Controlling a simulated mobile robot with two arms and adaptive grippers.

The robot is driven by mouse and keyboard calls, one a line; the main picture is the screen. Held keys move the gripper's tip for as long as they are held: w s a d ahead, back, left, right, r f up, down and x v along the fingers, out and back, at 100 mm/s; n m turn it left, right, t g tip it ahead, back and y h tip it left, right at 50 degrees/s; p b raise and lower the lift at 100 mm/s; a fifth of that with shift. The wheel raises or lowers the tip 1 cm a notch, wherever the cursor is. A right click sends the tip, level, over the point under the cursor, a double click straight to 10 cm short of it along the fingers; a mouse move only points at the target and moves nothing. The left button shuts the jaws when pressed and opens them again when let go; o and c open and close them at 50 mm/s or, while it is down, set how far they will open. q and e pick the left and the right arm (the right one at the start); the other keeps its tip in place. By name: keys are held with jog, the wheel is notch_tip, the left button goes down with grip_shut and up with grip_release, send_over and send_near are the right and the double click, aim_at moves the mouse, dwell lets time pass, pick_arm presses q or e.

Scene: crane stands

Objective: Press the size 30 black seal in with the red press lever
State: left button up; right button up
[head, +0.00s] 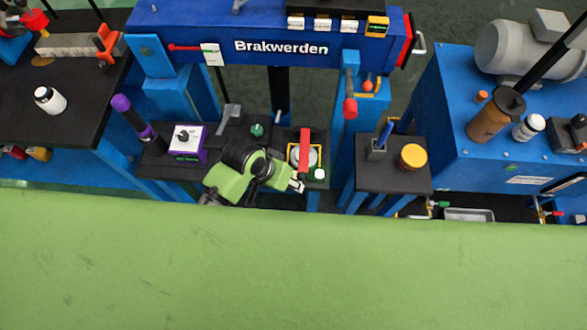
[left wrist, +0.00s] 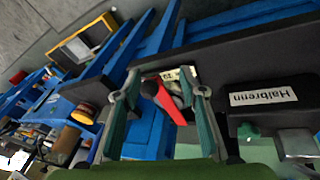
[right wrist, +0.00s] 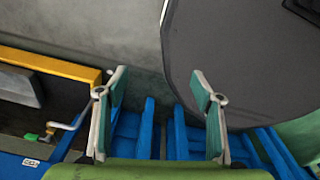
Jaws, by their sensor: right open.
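The red press lever (head: 305,148) stands over a small yellow-edged station with a pale round part (head: 311,158) on the dark bench. In the left wrist view the red lever (left wrist: 166,103) shows between the fingers, with space around it. My left gripper (head: 297,186) is at the near side of this station, below the lever in the picture. Its fingers (left wrist: 165,84) are apart, and I see no grip on the lever. I cannot make out the size 30 black seal. My right gripper (right wrist: 160,92) is open and empty in its wrist view; it is not seen in the head view.
A small table with a yellow-lidded jar (head: 412,157) is to the right. The blue Brakwerden beam (head: 200,22) spans behind. A green surface (head: 290,265) fills the foreground.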

pick_arm(q)
jog(key=w+d+r+m+g, duration=0.1)
jog(key=w+d+r+m, duration=0.2)
jog(key=d+r, duration=0.45)
notch_tip(320, 180, up, 4)
jog(key=r+m+g+y+b, duration=0.1)
jog(key=m+y+b, duration=0.1)
jog(key=y, duration=0.2)
send_over(303, 175)
notch_tip(303, 175, down, 13)
jog(key=shift+f, duration=0.2)
pick_arm(e)
jog(key=shift+w+a+f, duration=0.1)
jog(key=shift+a+f, duration=0.1)
jog(key=shift+f, duration=0.35)
jog(key=shift+w+a+f, duration=0.1)
jog(key=shift+a+f, duration=0.05)
jog(key=shift+f, duration=0.35)
pick_arm(q)
grip_shut()
